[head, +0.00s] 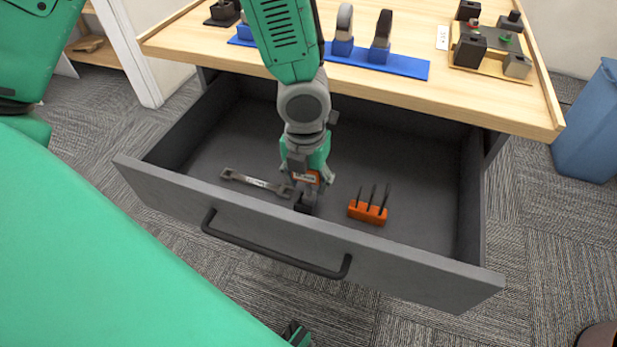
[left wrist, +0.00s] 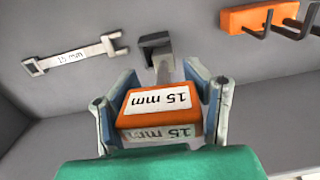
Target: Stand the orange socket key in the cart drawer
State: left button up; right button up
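The orange socket key (left wrist: 160,105) has an orange block handle with "15 mm" labels. My left gripper (head: 306,177) points down inside the open cart drawer (head: 420,262), its fingers on both sides of that handle. The handle also shows between the fingers in the left wrist view (left wrist: 160,118), and I take them as shut on it. A grey shaft runs from the handle toward a small black piece (left wrist: 154,46) near the drawer's front wall. Whether the shaft sits in that piece is hidden.
A grey "15 mm" wrench (head: 256,183) lies left of my gripper in the drawer. An orange block with upright black hex keys (head: 367,212) stands to the right. The wooden worktop (head: 400,88) with tools overhangs the drawer's back. A blue bin (head: 588,125) stands right.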

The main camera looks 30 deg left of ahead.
pick_arm(q)
jog(key=o, duration=0.6)
jog(key=shift+s+a+f, duration=0.1)
jog(key=shift+a+f, duration=0.1)
jog(key=shift+a, duration=0.15)
jog(key=shift+r, duration=0.1)
jog(key=shift+d+r, duration=0.1)
jog(key=shift+d, duration=0.15)
